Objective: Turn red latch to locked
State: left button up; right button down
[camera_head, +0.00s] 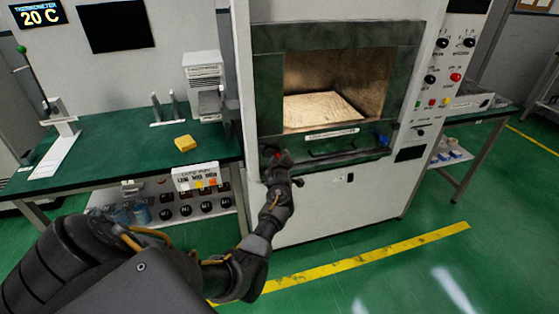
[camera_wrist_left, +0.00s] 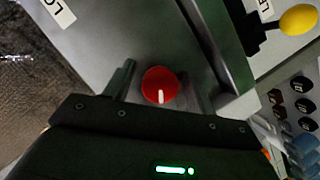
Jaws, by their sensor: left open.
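The red latch (camera_wrist_left: 160,86) is a round red knob with a white pointer mark, seen in the left wrist view on a grey metal surface. The mark points toward my gripper body. My left gripper (camera_wrist_left: 163,76) is open, with one finger on each side of the knob; I cannot tell whether they touch it. In the head view, my left gripper (camera_head: 276,158) is at the lower left corner of the microwave generator's (camera_head: 330,185) front, mostly hiding the latch. White labels beside the knob are cut off. My right gripper is not in view.
The generator's chamber (camera_head: 325,108) is open above the gripper. A blue knob (camera_head: 384,140) sits at its lower right. A control panel (camera_head: 432,90) is on the right. Floor in front is clear.

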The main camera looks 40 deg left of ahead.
pick_arm(q)
jog(key=v, duration=1)
jog(key=shift+s+d+r, duration=0.2)
jog(key=shift+s+d, duration=0.05)
